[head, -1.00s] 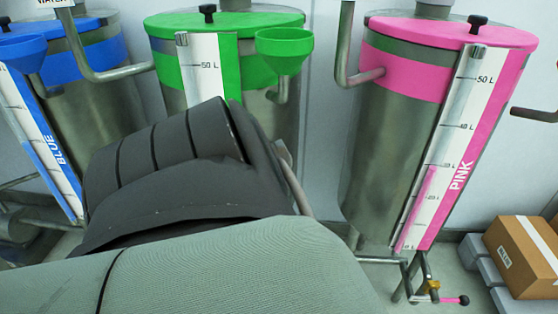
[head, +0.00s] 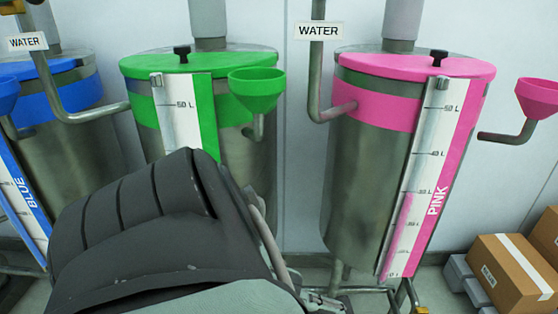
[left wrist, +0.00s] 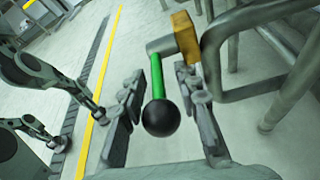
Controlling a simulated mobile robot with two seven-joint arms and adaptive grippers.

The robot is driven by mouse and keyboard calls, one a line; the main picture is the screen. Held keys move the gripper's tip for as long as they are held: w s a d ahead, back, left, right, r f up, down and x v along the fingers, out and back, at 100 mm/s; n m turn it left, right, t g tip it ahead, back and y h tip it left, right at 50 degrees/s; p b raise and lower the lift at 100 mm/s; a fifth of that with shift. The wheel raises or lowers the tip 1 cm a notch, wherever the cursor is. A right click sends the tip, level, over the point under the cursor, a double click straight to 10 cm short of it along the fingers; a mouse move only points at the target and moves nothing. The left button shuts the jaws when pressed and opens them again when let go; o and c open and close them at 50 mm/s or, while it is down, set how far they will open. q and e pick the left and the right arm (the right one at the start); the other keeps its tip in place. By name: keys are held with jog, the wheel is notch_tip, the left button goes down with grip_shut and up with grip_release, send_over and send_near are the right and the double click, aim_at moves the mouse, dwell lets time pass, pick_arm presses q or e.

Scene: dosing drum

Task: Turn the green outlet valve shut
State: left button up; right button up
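The green outlet valve shows in the left wrist view as a green lever (left wrist: 157,75) with a black ball end (left wrist: 162,118), joined to a brass-coloured valve body (left wrist: 186,38) on a grey pipe. My left gripper (left wrist: 163,108) is open, with one finger on each side of the lever and ball. Gaps show between the fingers and the lever. In the head view, the green drum (head: 255,165) stands behind my left arm, which hides its lower part and its outlet valve. My right gripper is not in view.
Grey pipes and frame legs (left wrist: 270,80) run close to the right of the left gripper. The pink drum (head: 360,180) stands to the right and the blue drum (head: 75,140) to the left. Cardboard boxes (head: 505,275) sit at the lower right.

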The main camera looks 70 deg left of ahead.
pick_arm(q)
jog(key=v, duration=1)
jog(key=shift+w+r, duration=0.2)
jog(key=shift+w, duration=0.05)
jog(key=shift+d, duration=0.15)
